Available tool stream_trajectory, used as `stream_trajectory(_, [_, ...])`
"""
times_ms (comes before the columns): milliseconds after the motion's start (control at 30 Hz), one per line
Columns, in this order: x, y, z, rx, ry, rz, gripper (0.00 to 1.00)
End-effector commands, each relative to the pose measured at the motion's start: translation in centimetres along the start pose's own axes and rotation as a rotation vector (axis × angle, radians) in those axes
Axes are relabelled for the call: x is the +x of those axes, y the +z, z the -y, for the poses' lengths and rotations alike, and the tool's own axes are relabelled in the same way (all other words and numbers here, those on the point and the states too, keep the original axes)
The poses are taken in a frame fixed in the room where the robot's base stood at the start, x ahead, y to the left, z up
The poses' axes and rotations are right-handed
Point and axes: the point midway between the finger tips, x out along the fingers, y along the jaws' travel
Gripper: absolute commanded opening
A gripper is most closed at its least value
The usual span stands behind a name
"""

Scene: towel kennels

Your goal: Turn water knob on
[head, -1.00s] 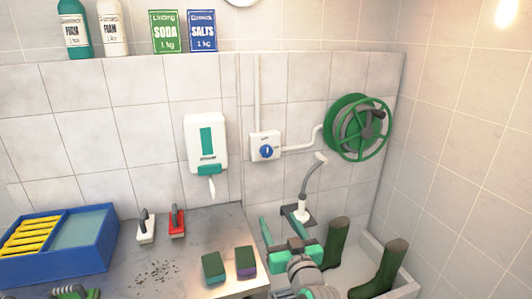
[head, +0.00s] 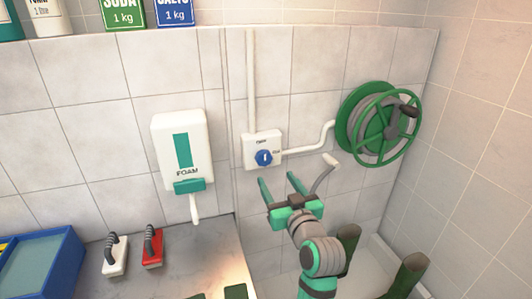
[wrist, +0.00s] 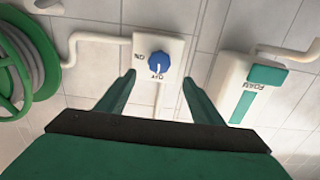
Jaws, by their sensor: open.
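The blue water knob (head: 264,157) sits on a white wall box (head: 249,150), with pipes running up and to the right. In the wrist view, which is upside down, the knob (wrist: 159,63) has a white mark toward the label that reads OFF; an ON label is at its side. My gripper (head: 277,178) is open and empty, its two green fingers pointing at the wall just below and to the right of the box in the head view. In the wrist view the fingertips (wrist: 158,78) frame the knob with a gap on both sides; no contact shows.
A white foam dispenser (head: 181,150) hangs left of the box. A green hose reel (head: 372,125) is on the wall at right. Brushes (head: 152,248) and a blue bin (head: 45,265) are at lower left.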

Motion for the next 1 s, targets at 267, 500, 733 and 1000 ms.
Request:
stream_trajectory(267, [2.2, 0.0, 0.3, 0.0, -0.004, 0.001, 0.6])
stream_trajectory(500, [6.5, 0.0, 0.3, 0.001, -0.004, 0.001, 0.6])
stream_trajectory(733, [9.6, 0.0, 0.1, 0.0, -0.002, 0.0, 0.6])
stream_trajectory(1000, [10.8, 0.0, 0.0, -0.001, 0.001, 0.0, 0.6])
